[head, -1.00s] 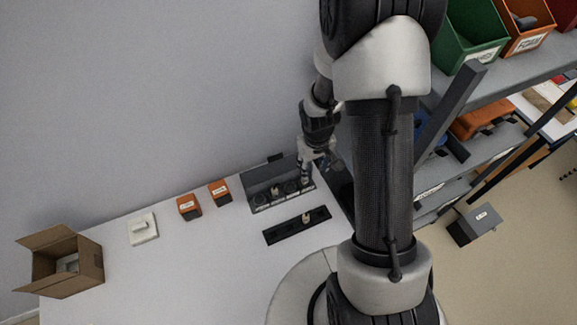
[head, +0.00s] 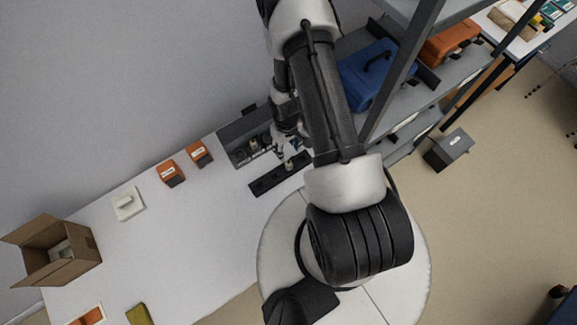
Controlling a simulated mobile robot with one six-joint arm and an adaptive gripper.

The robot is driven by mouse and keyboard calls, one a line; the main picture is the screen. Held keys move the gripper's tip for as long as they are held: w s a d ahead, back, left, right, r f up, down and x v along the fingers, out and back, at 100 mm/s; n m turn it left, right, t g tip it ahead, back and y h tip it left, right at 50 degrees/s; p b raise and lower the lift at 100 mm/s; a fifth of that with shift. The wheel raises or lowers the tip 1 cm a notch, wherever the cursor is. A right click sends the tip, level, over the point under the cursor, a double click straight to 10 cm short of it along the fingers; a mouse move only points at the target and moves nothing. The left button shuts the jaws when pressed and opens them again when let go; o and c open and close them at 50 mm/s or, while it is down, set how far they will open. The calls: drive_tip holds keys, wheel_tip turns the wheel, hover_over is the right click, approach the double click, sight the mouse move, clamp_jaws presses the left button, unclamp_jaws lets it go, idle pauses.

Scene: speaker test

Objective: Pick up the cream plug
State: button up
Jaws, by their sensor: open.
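A small cream plug (head: 289,165) stands in the long black strip (head: 265,185) on the white table. Another small cream piece (head: 254,143) sits among the round sockets of the grey panel box (head: 237,155) behind the strip. My gripper (head: 284,152) is open, just above and behind the plug in the strip. It looks close to that plug, but I cannot tell whether they touch. My arm and gripper hide the right part of the panel box.
Two orange boxes (head: 171,173) and a white block on a plate (head: 127,204) stand left of the panel. An open cardboard box (head: 75,268) is at the far left. A shelf with a blue case (head: 372,75) rises at the right. The middle of the table is clear.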

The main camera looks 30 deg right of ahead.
sight(287, 161)
wheel_tip(287, 161, down, 12)
drive_tip(key=b, duration=1)
drive_tip(key=shift+w+d+f+b, duration=0.1)
drive_tip(key=shift+d+f+b, duration=0.1)
drive_tip(key=shift+b, duration=0.15)
drive_tip(key=shift+r, duration=0.1)
drive_tip(key=shift+c, duration=0.4)
drive_tip(key=c, duration=0.9)
drive_tip(key=shift+r, duration=0.1)
